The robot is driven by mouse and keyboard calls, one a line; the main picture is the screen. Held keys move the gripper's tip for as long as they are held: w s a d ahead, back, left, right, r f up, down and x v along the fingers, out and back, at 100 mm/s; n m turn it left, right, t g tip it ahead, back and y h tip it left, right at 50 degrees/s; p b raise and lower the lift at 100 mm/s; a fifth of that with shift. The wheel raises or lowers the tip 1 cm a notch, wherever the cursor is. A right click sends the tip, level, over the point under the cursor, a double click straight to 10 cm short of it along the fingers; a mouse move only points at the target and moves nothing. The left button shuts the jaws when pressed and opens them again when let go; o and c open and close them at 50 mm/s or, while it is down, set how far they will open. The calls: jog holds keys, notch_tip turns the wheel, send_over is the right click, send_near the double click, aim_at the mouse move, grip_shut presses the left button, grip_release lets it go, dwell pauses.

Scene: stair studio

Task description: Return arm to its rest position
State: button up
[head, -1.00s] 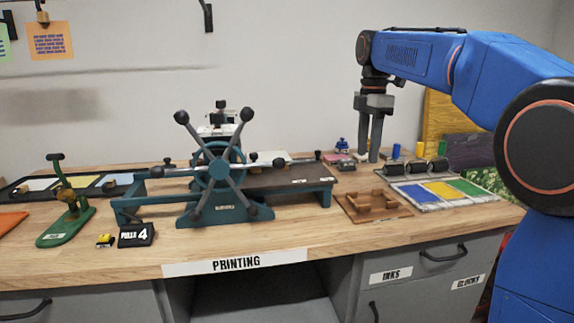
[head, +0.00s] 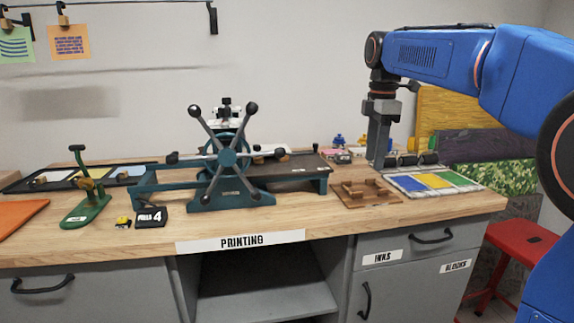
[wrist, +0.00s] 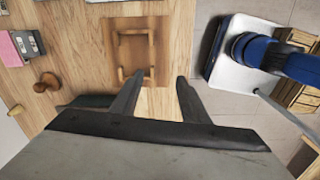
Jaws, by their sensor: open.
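My blue arm reaches in from the right in the head view. My gripper (head: 379,152) hangs down above the right part of the workbench, near the ink slab. In the wrist view my gripper (wrist: 158,92) shows two fingers spread apart with nothing between them. A brown wooden board with raised blocks (head: 370,192) lies on the bench below and in front of the gripper. It also shows beyond the fingertips in the wrist view (wrist: 137,45).
A teal printing press (head: 228,190) with a spoked wheel stands mid-bench. A slab with blue, yellow and green patches (head: 436,181) lies right of the board, with dark rollers behind it. A red stool (head: 520,242) stands right of the bench.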

jog(key=s+d+f+m+t, duration=0.2)
jog(key=s+f+m, duration=0.7)
jog(key=s, duration=0.7)
jog(key=s+d+f+m+t, duration=0.2)
jog(key=s+d+f+m, duration=0.2)
jog(key=s+f+m, duration=0.5)
jog(key=s+f, duration=0.7)
jog(key=shift+s, duration=0.4)
jog(key=shift+r, duration=0.15)
jog(key=shift+c, duration=0.2)
